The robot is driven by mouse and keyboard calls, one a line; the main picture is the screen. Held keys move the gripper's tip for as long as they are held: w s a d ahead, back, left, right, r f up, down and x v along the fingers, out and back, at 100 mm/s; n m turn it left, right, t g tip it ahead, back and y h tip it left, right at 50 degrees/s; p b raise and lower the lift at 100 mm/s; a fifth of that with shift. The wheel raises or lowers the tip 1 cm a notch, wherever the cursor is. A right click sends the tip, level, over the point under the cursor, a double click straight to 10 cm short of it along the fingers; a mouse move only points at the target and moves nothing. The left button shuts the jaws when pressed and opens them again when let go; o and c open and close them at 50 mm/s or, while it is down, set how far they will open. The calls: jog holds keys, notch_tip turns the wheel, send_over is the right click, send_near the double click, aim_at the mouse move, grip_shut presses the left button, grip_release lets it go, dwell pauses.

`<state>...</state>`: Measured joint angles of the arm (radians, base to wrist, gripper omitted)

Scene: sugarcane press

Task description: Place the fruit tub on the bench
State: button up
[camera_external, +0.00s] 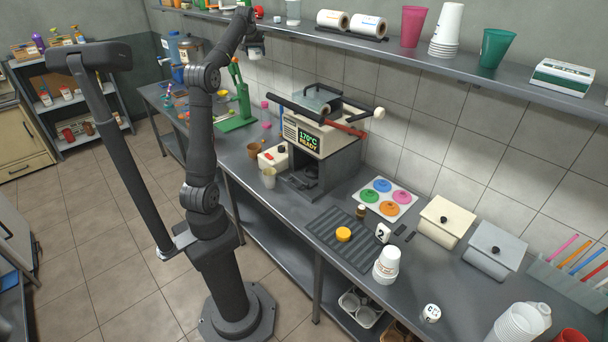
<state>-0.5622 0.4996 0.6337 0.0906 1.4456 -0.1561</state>
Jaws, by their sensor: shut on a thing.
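My gripper (255,44) is at the top of the view, in front of the upper wall shelf's left part and above the back of the bench. It is shut on a small whitish tub (254,55), which hangs below the jaws in the air. I take this tub to be the fruit tub; its contents are too small to see. The grey bench (408,275) runs along the tiled wall below, from the far left to the front right.
A green hand press (238,100) stands below the held tub. To its right is a machine with a "170°C READY" display (309,139). The wall shelf (420,58) carries cups and rolls.

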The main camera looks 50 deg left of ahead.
jog(key=a+f+n, duration=0.1)
jog(key=a+f, duration=0.5)
jog(key=f, duration=0.2)
send_over(239, 137)
jog(key=s+d, duration=0.1)
jog(key=s, duration=0.1)
jog(key=shift+m, duration=0.4)
jog(key=f, duration=4.1)
jog(key=shift+w+d+f, duration=0.2)
jog(key=shift+f, duration=2)
jog(key=shift+f, duration=0.1)
jog(key=shift+f, duration=0.1)
jog(key=o, duration=1.1)
